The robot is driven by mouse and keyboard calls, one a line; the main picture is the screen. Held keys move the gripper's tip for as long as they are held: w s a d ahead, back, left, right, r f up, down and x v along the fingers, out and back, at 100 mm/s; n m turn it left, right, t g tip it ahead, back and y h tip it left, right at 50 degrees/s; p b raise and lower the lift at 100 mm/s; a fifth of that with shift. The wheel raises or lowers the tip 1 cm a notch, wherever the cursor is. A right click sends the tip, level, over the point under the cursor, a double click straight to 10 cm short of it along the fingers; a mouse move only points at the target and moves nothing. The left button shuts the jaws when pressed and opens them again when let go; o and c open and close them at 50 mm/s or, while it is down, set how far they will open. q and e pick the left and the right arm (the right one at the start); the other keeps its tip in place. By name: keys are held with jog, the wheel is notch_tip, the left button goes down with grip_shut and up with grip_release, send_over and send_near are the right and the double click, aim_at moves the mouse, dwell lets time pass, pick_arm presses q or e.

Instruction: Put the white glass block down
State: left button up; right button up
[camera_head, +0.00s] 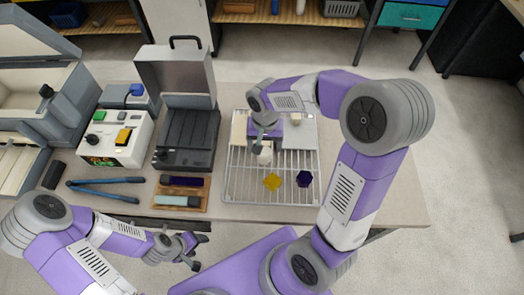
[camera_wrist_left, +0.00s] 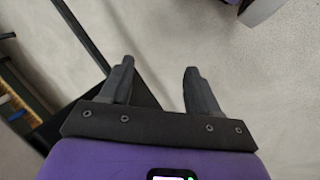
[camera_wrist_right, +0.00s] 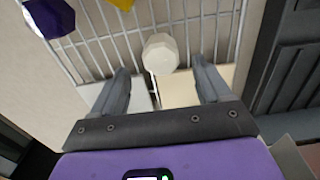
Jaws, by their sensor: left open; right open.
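The white glass block (camera_head: 265,156) rests on the wire rack (camera_head: 247,188). In the right wrist view the white block (camera_wrist_right: 160,52) is a faceted pale piece just beyond and between the fingertips, with gaps on both sides. My right gripper (camera_head: 263,147) is open above the rack, close to the block, and its fingers (camera_wrist_right: 160,68) do not hold it. My left gripper (camera_head: 200,252) is open and empty in front of the table; its spread fingers show over bare floor in the left wrist view (camera_wrist_left: 157,80).
A yellow piece (camera_head: 272,181) and a dark purple piece (camera_head: 304,179) lie on the rack's near part. Left of the rack are a wooden tray with glass rods (camera_head: 180,201), a dark open-lidded case (camera_head: 185,140), blue-handled tongs (camera_head: 105,187) and a control box (camera_head: 117,138). The table's right end is clear.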

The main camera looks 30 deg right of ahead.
aim_at(264, 152)
notch_tip(264, 152, down, 4)
jog(key=shift+s+f+b, duration=0.1)
jog(key=shift+b, duration=0.4)
jog(key=shift+f, duration=0.4)
